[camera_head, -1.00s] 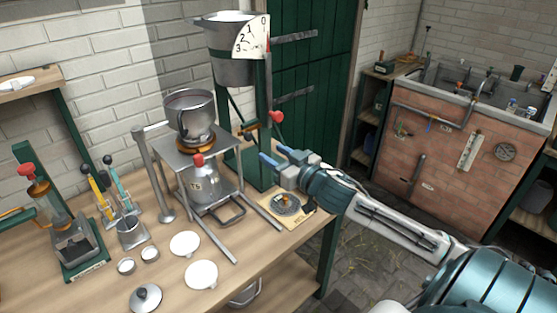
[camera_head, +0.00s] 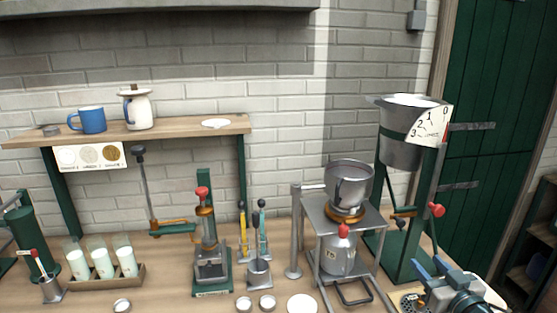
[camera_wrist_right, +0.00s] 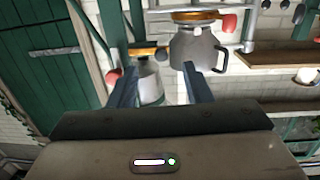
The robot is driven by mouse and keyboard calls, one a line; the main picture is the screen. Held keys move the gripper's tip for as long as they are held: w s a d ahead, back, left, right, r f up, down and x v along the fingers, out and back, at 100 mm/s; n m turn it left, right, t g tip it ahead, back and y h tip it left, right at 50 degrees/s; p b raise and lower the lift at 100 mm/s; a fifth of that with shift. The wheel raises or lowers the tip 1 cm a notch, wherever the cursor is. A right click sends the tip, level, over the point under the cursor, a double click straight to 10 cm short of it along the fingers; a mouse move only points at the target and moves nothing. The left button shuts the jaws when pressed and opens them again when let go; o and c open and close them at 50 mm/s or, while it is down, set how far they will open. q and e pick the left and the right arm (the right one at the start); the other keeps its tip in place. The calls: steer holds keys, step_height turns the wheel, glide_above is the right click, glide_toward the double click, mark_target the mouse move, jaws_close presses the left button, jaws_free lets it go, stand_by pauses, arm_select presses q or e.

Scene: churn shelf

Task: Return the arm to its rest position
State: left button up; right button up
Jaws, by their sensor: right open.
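My right gripper (camera_head: 432,270) is at the lower right of the head view, at the right end of the bench, in front of the green stand with the dial bucket. Its two blue-grey fingers are apart with nothing between them. In the right wrist view the open fingers (camera_wrist_right: 160,88) point toward a metal can (camera_wrist_right: 198,48) and a bottle-shaped can (camera_wrist_right: 149,82), both beyond the fingertips. My left gripper is not in view.
A metal stand (camera_head: 345,215) holds a pot (camera_head: 349,184) above a can (camera_head: 337,255). The dial bucket (camera_head: 400,152) stands at right. A press (camera_head: 211,255), a rack of milk glasses (camera_head: 104,275) and a shelf (camera_head: 180,130) are further left. A green door (camera_head: 497,120) is behind.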

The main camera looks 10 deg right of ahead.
steer(key=s+a+f+m+g+h, duration=0.1)
steer(key=s+a+f+g, duration=0.15)
steer(key=s+f, duration=0.45)
steer(key=s+a+f+g+h, duration=0.15)
steer(key=s+f+g, duration=0.3)
steer(key=f, duration=0.45)
steer(key=s+a+f+n+g+y, duration=0.1)
steer(key=s+a+f+g, duration=0.25)
steer(key=s, duration=0.45)
steer(key=s+a+f+n+g, duration=0.1)
steer(key=s+a+f+g, duration=0.2)
steer(key=s+a+f, duration=0.35)
steer(key=s+d+f+g, duration=0.1)
steer(key=d+f, duration=0.1)
steer(key=f, duration=1.2)
steer(key=s+d+f+g, duration=0.1)
steer(key=d+f, duration=0.2)
steer(key=f, duration=1.2)
steer(key=s+f+m, duration=0.1)
steer(key=s+f, duration=1.7)
steer(key=shift+s+d+f+g, duration=0.15)
steer(key=shift+s+d+g, duration=0.2)
steer(key=shift+d, duration=0.1)
